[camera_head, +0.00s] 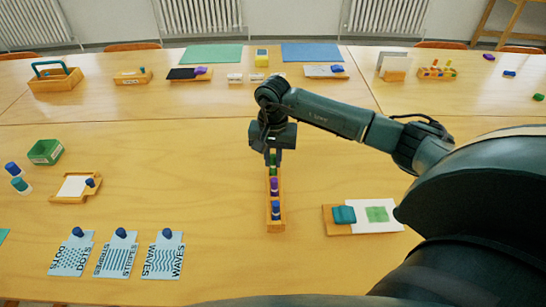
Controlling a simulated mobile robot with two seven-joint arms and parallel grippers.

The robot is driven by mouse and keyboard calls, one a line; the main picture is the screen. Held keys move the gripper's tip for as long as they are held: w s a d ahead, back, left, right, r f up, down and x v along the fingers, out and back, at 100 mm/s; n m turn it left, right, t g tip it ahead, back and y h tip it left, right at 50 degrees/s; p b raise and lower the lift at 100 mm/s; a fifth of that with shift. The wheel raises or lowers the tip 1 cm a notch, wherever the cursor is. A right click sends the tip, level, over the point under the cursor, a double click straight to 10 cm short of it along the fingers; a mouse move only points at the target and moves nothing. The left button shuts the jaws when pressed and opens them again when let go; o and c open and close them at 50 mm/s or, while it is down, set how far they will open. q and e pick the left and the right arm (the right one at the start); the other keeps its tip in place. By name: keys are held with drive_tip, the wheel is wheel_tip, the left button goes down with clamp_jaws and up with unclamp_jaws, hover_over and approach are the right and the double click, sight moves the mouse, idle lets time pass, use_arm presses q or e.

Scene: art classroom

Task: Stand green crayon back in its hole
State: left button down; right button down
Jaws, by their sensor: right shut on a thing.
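The green crayon (273,162) is upright at the far end of a narrow wooden holder (275,227). My right gripper (273,154) points down over that end and is shut on the crayon's upper part. The gripper hides the crayon's top, and I cannot tell how deep the crayon sits in its hole. A purple crayon (275,185) and a blue crayon (276,208) stand upright in the holder, nearer to me. My left gripper is not in view.
A wooden board with a teal block (344,215) and a green-printed card (377,214) lies right of the holder. Three pattern cards with knobs, such as the waves card (163,260), lie at the front left. The table is clear between these cards and the holder.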

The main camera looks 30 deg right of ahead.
drive_tip(key=shift+f+b, duration=0.35)
drive_tip(key=shift+b, duration=0.1)
idle(0.5)
drive_tip(key=c, duration=1.3)
unclamp_jaws()
drive_tip(key=shift+o, duration=1.1)
drive_tip(key=shift+r, duration=0.15)
